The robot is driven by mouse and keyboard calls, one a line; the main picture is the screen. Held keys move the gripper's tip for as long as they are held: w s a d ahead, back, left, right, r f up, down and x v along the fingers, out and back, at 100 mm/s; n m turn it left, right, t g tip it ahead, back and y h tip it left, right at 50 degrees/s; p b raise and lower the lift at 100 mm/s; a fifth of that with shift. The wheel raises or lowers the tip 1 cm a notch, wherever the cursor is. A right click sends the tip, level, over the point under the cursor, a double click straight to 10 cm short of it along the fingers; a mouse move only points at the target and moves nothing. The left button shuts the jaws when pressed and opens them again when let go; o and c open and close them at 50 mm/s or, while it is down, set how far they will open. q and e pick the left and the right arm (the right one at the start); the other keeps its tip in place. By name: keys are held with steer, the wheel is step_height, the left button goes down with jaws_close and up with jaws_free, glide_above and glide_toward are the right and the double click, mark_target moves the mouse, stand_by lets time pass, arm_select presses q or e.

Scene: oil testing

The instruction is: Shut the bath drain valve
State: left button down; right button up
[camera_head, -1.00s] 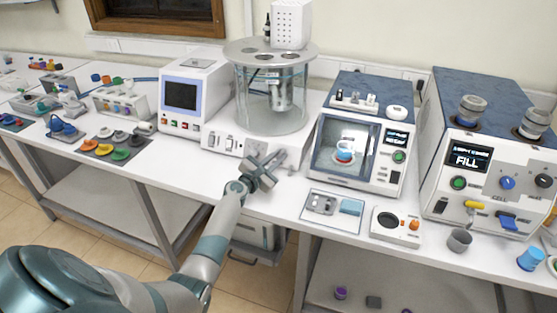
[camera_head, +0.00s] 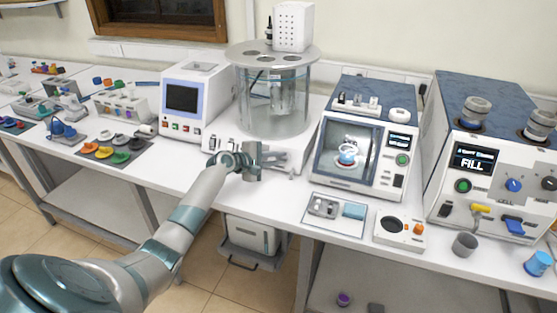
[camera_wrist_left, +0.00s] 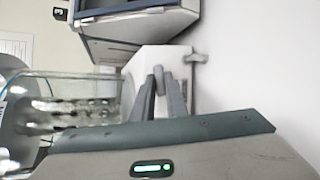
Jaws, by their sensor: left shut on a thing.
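The bath is a clear glass cylinder (camera_head: 277,110) on a white base (camera_head: 222,145), near the middle of the bench in the head view. My left gripper (camera_head: 277,159) is at the front right of this base, its fingers pointing right. In the left wrist view the fingers (camera_wrist_left: 160,98) are close together on a narrow pale grey piece, which looks like the drain valve's lever (camera_wrist_left: 158,78). A grey T-shaped fitting (camera_wrist_left: 196,58) shows beside the white base. The arm hides most of the valve in the head view. My right gripper is not in view.
A windowed instrument (camera_head: 355,150) stands right of the bath, with a small tray (camera_head: 333,213) in front. A white box with a screen (camera_head: 188,100) stands to its left. The bench strip (camera_head: 185,170) left of my gripper is clear.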

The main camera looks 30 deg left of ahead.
arm_select(q)
steer(key=shift+m+g, duration=0.4)
steer(key=shift+m, duration=0.5)
steer(key=c, duration=1.8)
jaws_free()
steer(key=shift+o, duration=0.2)
steer(key=shift+s, duration=0.1)
steer(key=b+v, duration=0.4)
steer(key=v, duration=1.3)
steer(key=shift+r, duration=0.15)
steer(key=shift+a, duration=0.1)
